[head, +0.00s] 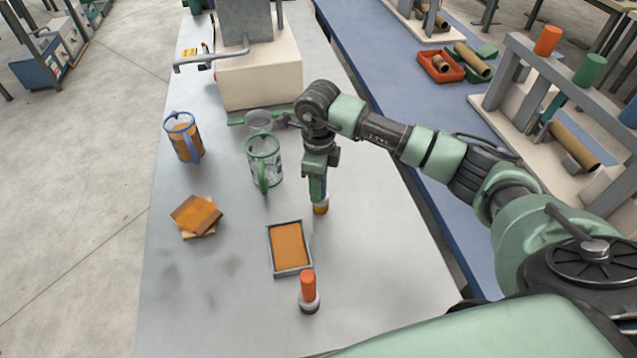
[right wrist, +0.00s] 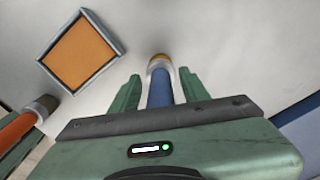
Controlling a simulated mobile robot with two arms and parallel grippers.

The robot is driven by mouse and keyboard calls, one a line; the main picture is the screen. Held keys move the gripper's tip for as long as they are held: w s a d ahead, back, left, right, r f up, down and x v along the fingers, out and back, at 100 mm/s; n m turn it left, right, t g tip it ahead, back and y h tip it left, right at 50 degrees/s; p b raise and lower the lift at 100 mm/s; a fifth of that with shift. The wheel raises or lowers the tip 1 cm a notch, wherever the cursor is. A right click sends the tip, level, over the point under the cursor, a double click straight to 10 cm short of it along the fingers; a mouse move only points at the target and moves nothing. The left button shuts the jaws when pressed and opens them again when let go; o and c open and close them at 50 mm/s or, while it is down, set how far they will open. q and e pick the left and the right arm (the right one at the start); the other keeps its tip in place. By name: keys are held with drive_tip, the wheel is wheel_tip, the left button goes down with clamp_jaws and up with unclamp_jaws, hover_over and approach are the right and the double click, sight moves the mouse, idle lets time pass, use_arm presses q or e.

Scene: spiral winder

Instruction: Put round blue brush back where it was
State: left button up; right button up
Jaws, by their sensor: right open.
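The round blue brush (head: 319,188) has a blue handle, a pale collar and an orange-yellow tip. It hangs or stands tip-down near the table, right of the orange pad; I cannot tell if the tip touches. My right gripper (head: 317,175) points down over its handle. In the right wrist view the open fingers of the gripper (right wrist: 160,90) lie on either side of the blue handle (right wrist: 160,88), with visible gaps. The handle's top end is hidden by the gripper. My left gripper is not in view.
A grey-framed orange pad (head: 290,246) and an upright orange-handled brush (head: 307,286) are nearby. A green-rimmed jug (head: 263,160), a blue-rimmed jug (head: 184,137) and stacked brown squares (head: 196,214) lie left. A cream machine (head: 258,78) stands behind. The table's right side is clear.

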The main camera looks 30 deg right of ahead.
wheel_tip(320, 180, up, 12)
drive_tip(key=b, duration=0.2)
drive_tip(key=shift+b, duration=0.35)
